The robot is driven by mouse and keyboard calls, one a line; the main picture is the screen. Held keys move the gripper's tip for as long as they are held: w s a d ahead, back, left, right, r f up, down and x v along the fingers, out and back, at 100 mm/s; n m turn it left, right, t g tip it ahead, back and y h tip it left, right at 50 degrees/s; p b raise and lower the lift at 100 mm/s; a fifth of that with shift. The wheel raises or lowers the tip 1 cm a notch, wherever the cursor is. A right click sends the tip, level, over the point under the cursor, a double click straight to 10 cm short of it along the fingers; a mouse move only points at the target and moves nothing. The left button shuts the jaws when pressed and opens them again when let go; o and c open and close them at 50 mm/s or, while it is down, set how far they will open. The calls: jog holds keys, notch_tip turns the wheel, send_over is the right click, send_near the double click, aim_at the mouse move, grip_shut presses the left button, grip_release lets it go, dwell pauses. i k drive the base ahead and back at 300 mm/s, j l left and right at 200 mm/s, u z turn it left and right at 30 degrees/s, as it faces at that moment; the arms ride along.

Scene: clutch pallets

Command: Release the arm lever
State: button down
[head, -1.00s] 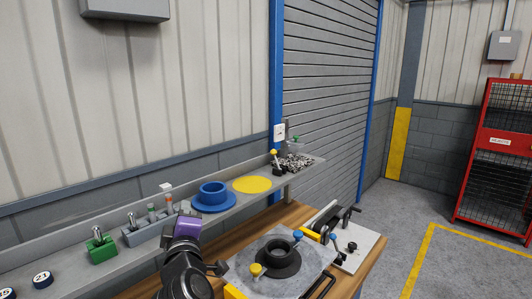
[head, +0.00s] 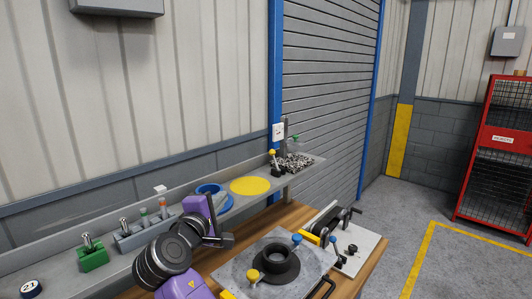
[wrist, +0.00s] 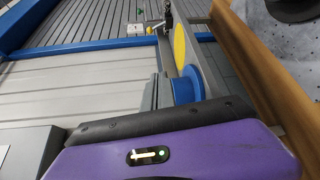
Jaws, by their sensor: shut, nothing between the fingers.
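A pallet plate (head: 229,272) on the wooden bench carries a black flanged hub (head: 277,262). Another small yellow-knobbed lever (head: 272,155) stands on the shelf at the back. I cannot tell which of these is the arm lever. My gripper (head: 228,241) is shut and empty, left of the hub and apart from these levers. Its fingertips are not clear in the head view, and the wrist view shows mainly my purple casing.
The shelf (head: 106,279) holds a blue flanged ring (head: 208,188), partly hidden by my arm, a yellow disc (head: 250,186), a tray of small metal parts (head: 296,163) and a green block (head: 92,257). A black clamp fixture (head: 335,225) stands right of the plate.

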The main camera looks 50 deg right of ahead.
aim_at(272, 152)
jog(key=i+l, duration=0.15)
jog(key=l, duration=0.2)
jog(key=i+l, duration=0.15)
jog(key=l, duration=0.25)
jog(key=i+l, duration=0.15)
jog(key=l, duration=0.2)
